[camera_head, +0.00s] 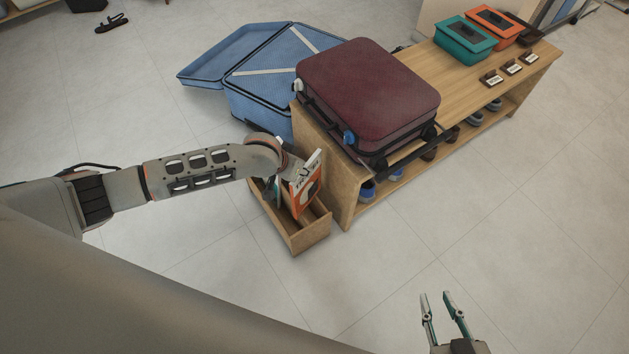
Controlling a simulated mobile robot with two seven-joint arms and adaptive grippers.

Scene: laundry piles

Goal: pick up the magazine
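The magazine (308,184), with an orange and white cover, stands upright and slightly tilted in a small wooden bin (312,238) on the floor. My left arm reaches in from the left, and its gripper (285,175) is at the magazine's left side, over the bin. Its fingers are mostly hidden by the wrist and the magazine, so I cannot tell whether they grip it. My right gripper (438,306) is open and empty at the bottom right, above bare floor and away from the bin.
A wooden bench (462,75) stands right of the bin, with a dark red suitcase (368,90) on its near end and shoes on its lower shelf. Teal (465,40) and orange (497,22) boxes sit farther along. An open blue suitcase (270,65) lies behind. Floor at right is clear.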

